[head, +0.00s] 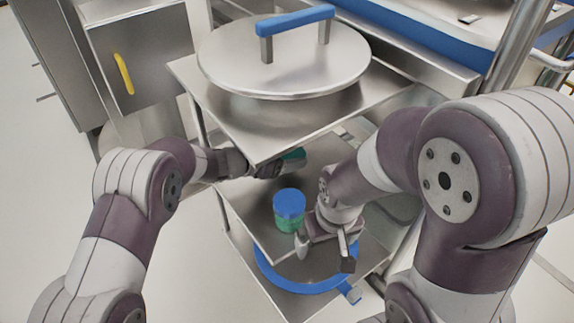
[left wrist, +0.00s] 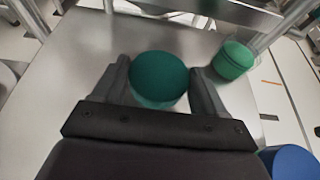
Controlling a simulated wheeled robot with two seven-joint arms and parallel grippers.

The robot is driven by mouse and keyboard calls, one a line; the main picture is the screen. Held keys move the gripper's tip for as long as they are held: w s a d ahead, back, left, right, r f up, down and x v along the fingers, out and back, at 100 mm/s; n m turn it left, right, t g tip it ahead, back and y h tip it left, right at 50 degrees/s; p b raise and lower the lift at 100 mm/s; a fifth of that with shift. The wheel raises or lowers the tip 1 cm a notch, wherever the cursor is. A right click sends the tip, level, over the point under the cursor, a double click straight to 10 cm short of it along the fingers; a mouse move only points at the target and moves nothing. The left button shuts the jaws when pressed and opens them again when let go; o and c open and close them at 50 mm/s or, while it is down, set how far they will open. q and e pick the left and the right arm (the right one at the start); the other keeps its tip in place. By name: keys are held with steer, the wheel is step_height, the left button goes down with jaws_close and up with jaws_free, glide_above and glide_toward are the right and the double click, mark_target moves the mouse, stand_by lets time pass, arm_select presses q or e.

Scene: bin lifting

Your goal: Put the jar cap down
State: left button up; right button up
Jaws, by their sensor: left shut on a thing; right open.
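My left gripper (head: 277,164) is shut on the green jar cap (left wrist: 158,75), a round thing between its two fingers in the left wrist view. Only a green edge of the cap (head: 294,155) shows in the head view, under the upper shelf's front edge. I cannot tell whether it touches the lower shelf. A green jar with a blue top (head: 289,208) stands upright on the lower shelf, nearer the front. My right gripper (head: 325,254) is open and empty, to the right of that jar and lower in the head view.
The lower metal shelf (head: 252,215) has bare room left of the blue-topped jar. The upper shelf (head: 225,112) overhangs it, carrying a large pot lid (head: 285,62) with a blue handle. Another green container (left wrist: 233,60) stands behind right in the left wrist view.

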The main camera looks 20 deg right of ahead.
arm_select(q)
step_height(320, 180, down, 4)
steer(key=shift+r+b, duration=0.15)
steer(key=shift+b, duration=0.6)
steer(key=shift+w+r, duration=0.1)
